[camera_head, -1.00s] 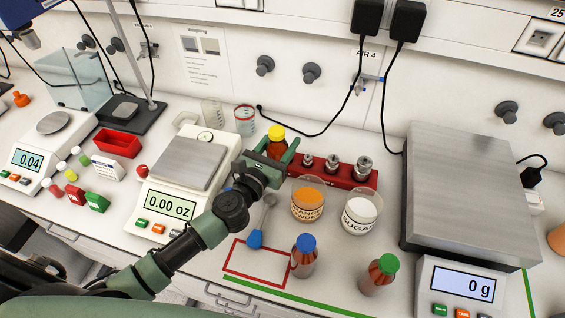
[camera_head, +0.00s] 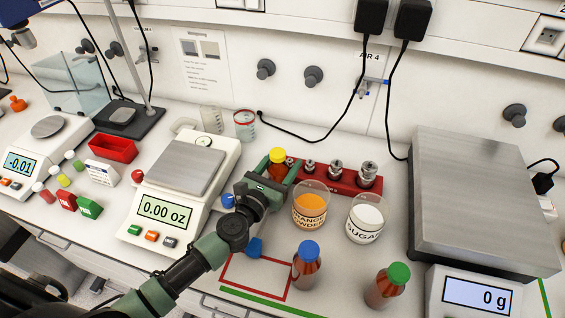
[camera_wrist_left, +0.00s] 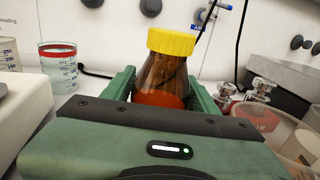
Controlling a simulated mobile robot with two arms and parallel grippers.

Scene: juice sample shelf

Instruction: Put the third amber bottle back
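The amber bottle with a yellow cap (camera_head: 278,163) is between the fingers of my left gripper (camera_head: 276,176), left of the red weight block. In the left wrist view the bottle (camera_wrist_left: 163,72) stands upright with a green finger on each side, and the gripper (camera_wrist_left: 165,98) hides its lower part. I cannot tell whether its base touches the table. A blue-capped amber bottle (camera_head: 307,268) stands at the right edge of the red outline (camera_head: 228,269). A green-capped amber bottle (camera_head: 385,290) stands further right. My right gripper is not in view.
The orange powder jar (camera_head: 311,208) and sugar jar (camera_head: 366,220) stand right of my gripper, before the red weight block (camera_head: 345,183). A scale (camera_head: 187,165) is close on the left, a large scale (camera_head: 470,200) on the right. A blue-handled spoon (camera_head: 254,247) lies near the outline.

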